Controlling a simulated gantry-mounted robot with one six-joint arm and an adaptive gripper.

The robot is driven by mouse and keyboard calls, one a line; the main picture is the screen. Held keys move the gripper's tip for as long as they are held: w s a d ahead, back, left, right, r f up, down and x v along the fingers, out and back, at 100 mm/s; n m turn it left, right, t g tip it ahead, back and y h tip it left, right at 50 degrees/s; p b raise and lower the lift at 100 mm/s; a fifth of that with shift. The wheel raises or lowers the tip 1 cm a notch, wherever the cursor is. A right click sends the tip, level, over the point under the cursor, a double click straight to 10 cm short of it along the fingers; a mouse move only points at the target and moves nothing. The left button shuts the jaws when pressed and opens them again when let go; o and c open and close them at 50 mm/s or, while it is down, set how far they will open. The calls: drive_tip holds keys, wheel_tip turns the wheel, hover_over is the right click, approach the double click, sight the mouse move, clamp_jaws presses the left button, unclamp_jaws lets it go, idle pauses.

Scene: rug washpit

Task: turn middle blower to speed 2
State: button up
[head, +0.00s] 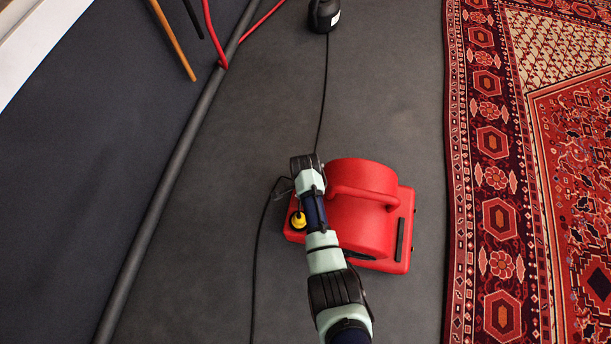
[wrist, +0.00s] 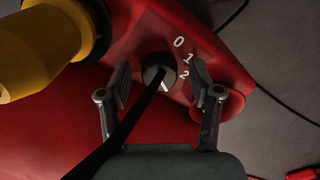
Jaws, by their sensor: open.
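The red blower (head: 365,222) sits on the dark floor in the head view, partly covered by my arm. In the wrist view its black round speed knob (wrist: 151,66) is on the red housing, with the numerals 0, 1 and 2 (wrist: 184,58) along its right side. A short white mark shows at the knob's lower right edge; I cannot tell exactly which numeral it meets. My gripper (wrist: 160,75) is open, with one finger on each side of the knob. Contact is not clear. A black cord or strap crosses in front of the knob's lower part.
A yellow plug (wrist: 45,38) is beside the knob at upper left. Black cables (head: 258,240) run along the floor. A patterned rug (head: 500,200) lies right of the blower. A dark pipe (head: 150,215) runs on the left. A black container (head: 323,14) stands at the top.

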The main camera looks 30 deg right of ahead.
drive_tip(key=c, duration=1.1)
drive_tip(key=shift+c, duration=0.2)
drive_tip(key=shift+r+n, duration=0.1)
drive_tip(key=shift+n, duration=0.2)
drive_tip(key=n+p, duration=0.2)
drive_tip(key=n, duration=0.1)
drive_tip(key=shift+n+p, duration=0.5)
drive_tip(key=shift+n, duration=1.7)
drive_tip(key=o, duration=1.1)
